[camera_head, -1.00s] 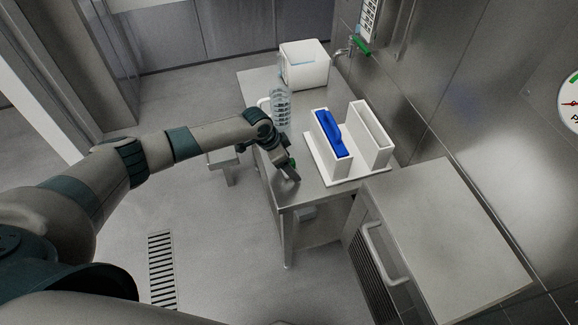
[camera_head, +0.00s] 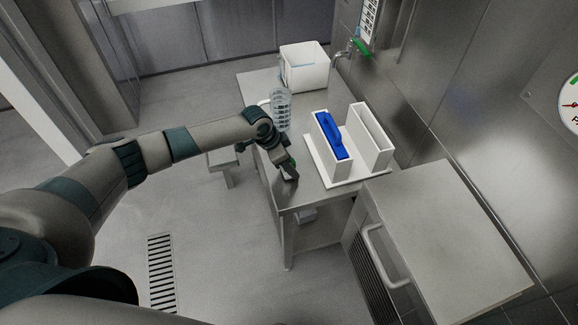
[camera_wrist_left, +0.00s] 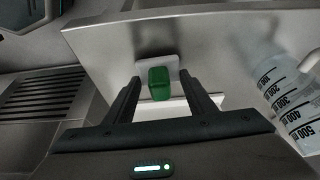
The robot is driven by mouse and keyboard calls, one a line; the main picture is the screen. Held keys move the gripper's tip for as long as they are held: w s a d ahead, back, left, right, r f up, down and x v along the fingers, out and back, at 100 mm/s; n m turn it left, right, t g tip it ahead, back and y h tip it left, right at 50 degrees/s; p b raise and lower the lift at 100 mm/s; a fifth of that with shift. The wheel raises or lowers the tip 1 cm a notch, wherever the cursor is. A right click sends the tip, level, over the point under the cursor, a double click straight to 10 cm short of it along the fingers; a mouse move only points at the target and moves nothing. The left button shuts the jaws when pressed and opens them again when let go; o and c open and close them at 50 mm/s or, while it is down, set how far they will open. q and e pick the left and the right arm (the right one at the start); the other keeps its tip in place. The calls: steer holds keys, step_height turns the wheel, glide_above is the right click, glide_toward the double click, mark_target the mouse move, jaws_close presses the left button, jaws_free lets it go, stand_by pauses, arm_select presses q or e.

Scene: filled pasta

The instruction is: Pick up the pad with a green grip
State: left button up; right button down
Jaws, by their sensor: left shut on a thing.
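The pad with a green grip (camera_wrist_left: 158,84) shows in the left wrist view between my two fingers, with a pale plate behind the grip. My left gripper (camera_wrist_left: 162,88) is shut on it. In the head view my left gripper (camera_head: 290,174) is at the near left edge of the steel table, with a bit of green showing beside its fingers. The rest of the pad is hidden there. My right gripper is not in view.
A white two-slot holder (camera_head: 342,166) stands right of the gripper, with a blue-gripped pad (camera_head: 330,138) in its left slot. A clear graduated bottle (camera_head: 281,108) and a white bin (camera_head: 305,70) stand behind on the steel table (camera_head: 310,200). A steel cabinet (camera_head: 445,235) is at right.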

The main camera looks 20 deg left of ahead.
arm_select(q)
step_height(320, 180, up, 9)
steer(key=shift+b, duration=1)
steer(key=o, duration=0.4)
steer(key=c, duration=0.3)
